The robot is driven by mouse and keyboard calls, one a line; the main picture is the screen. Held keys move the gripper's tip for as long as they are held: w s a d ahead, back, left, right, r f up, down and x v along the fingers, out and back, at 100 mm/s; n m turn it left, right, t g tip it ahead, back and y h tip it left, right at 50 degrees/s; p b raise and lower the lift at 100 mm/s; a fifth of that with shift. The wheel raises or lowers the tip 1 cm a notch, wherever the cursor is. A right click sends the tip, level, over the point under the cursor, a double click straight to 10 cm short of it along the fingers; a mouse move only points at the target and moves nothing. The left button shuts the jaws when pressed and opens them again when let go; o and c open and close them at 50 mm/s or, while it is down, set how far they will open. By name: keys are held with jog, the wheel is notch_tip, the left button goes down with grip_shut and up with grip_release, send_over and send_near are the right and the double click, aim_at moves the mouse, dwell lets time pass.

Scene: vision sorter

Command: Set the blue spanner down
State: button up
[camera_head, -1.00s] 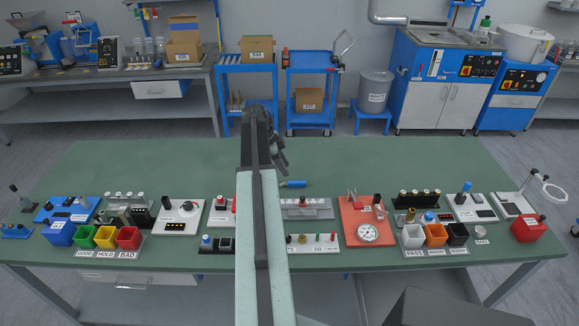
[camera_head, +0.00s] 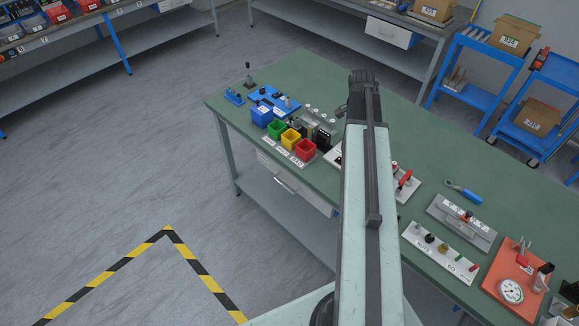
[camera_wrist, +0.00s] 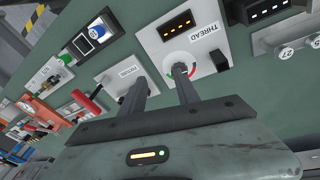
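The blue spanner (camera_head: 466,193), with a blue handle and a grey end, lies flat on the green bench top (camera_head: 420,140) in the head view, behind the grey fixture block. It does not show in the wrist view. My gripper, seen in the wrist view (camera_wrist: 158,80), has its two dark fingers apart with nothing held between them. It points toward a white panel marked THREAD (camera_wrist: 190,38). In the head view my arm hides most of the gripper, which is well left of the spanner.
Blue, green, yellow and red bins (camera_head: 282,133) stand at the bench's left end. The bench top behind the spanner is clear.

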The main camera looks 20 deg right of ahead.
jog(key=w+a+n+t+y, duration=0.1)
jog(key=w+a+n, duration=0.2)
jog(key=a+n, duration=1.4)
jog(key=a, duration=2)
jog(key=shift+a+f+t+y, duration=0.25)
jog(key=shift+t+y, duration=0.05)
jog(key=shift+y, duration=0.1)
jog(key=shift+w, duration=0.1)
